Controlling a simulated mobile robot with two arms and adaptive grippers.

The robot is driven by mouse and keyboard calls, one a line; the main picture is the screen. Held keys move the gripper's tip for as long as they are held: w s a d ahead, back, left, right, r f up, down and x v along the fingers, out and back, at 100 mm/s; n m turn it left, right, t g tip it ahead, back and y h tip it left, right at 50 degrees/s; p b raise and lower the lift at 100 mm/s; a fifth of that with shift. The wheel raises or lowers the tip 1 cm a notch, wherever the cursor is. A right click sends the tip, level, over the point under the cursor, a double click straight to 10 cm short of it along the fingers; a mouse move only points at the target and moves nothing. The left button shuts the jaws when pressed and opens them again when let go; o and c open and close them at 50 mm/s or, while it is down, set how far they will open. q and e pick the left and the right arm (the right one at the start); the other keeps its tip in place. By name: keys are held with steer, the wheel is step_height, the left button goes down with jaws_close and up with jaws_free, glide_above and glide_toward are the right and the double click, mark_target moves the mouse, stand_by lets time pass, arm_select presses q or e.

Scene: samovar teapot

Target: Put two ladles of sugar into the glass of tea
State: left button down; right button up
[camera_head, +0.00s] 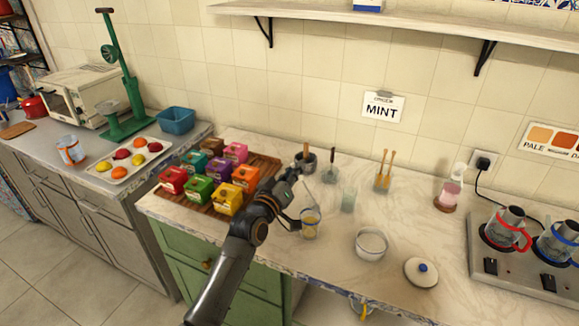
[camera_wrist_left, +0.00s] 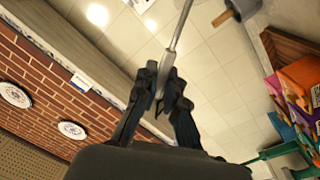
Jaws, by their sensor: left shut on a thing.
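My left gripper (camera_head: 290,217) reaches in from the left over the marble counter. It is shut on a thin metal handle (camera_wrist_left: 180,30), likely the ladle's, which shows between the fingers (camera_wrist_left: 162,92) in the left wrist view. The ladle's bowl end cannot be made out. A glass with amber tea (camera_head: 310,228) stands just right of the gripper. I cannot tell whether the ladle is over or in this glass. A white bowl with pale contents (camera_head: 371,243), likely the sugar, stands open to the right. A white lid with a blue knob (camera_head: 421,271) lies beside it.
Colourful tea boxes (camera_head: 228,197) stand on a wooden tray left of my arm. Behind are a grey pot with a wooden handle (camera_head: 306,161), an empty-looking glass (camera_head: 348,201) and a glass with wooden sticks (camera_head: 383,180). A stove with kettles (camera_head: 507,232) is at right.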

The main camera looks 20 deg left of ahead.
arm_select(q)
steer(key=d+r+m+p, duration=0.5)
steer(key=d+m+p, duration=0.1)
steer(key=p, duration=0.1)
steer(key=shift+d+r+p, duration=0.15)
steer(key=shift+d+p, duration=0.1)
steer(key=shift+p, duration=0.1)
stand_by(0.4)
stand_by(1.0)
